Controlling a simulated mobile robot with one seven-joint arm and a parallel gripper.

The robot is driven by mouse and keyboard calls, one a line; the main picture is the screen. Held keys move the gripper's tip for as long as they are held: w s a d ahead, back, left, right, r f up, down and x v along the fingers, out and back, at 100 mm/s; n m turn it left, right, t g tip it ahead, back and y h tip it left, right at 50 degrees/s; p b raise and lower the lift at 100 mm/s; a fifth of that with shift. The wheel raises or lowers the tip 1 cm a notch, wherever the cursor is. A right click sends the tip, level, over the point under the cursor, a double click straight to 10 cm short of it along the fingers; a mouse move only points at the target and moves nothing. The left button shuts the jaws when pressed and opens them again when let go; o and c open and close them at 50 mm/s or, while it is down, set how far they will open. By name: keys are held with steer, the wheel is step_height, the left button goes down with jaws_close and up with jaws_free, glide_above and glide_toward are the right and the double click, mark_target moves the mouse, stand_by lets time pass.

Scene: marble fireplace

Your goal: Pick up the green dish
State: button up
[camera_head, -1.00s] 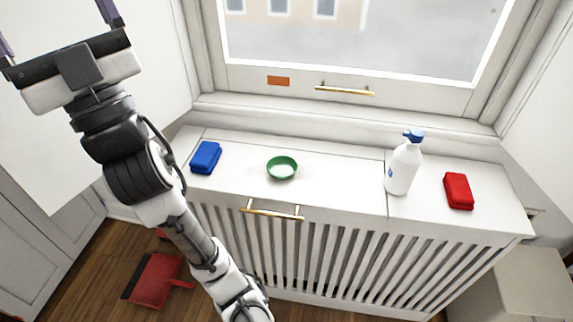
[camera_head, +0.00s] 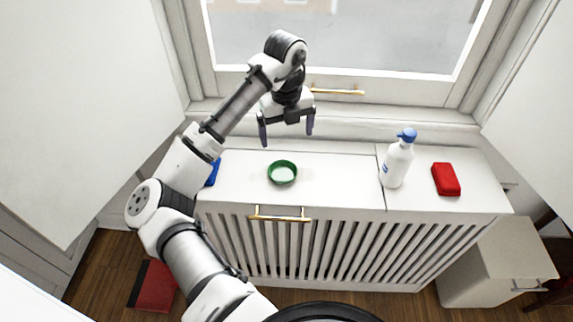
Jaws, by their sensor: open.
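The green dish (camera_head: 282,173) is a small round bowl with a pale inside. It sits upright on the white cabinet top (camera_head: 335,183) below the window. My gripper (camera_head: 287,138) is open and empty, with its two dark purple fingers pointing down. In the picture it is just above the dish, with the fingertips spread to either side of it. The gripper appears raised above the cabinet top and apart from the dish; its exact height is hard to tell.
A blue block (camera_head: 213,173) is partly hidden behind my arm, left of the dish. A white pump bottle (camera_head: 397,160) with a blue top and a red block (camera_head: 446,180) stand to the right. A brass handle (camera_head: 280,215) is on the cabinet's front. The top between dish and bottle is clear.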

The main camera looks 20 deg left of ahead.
glide_above(283, 175)
steer(key=f, duration=0.5)
steer(key=d+f, duration=0.1)
steer(key=f, duration=0.2)
steer(key=shift+f, duration=0.3)
steer(key=f+p, duration=0.1)
steer(key=f, duration=0.1)
steer(key=a+f+p, duration=0.1)
steer(key=f, duration=0.1)
steer(key=shift+f, duration=0.25)
steer(key=shift+w+f, duration=0.1)
steer(key=shift+f, duration=0.4)
steer(key=c, duration=0.9)
steer(key=shift+c, duration=0.6)
steer(key=shift+r, duration=0.15)
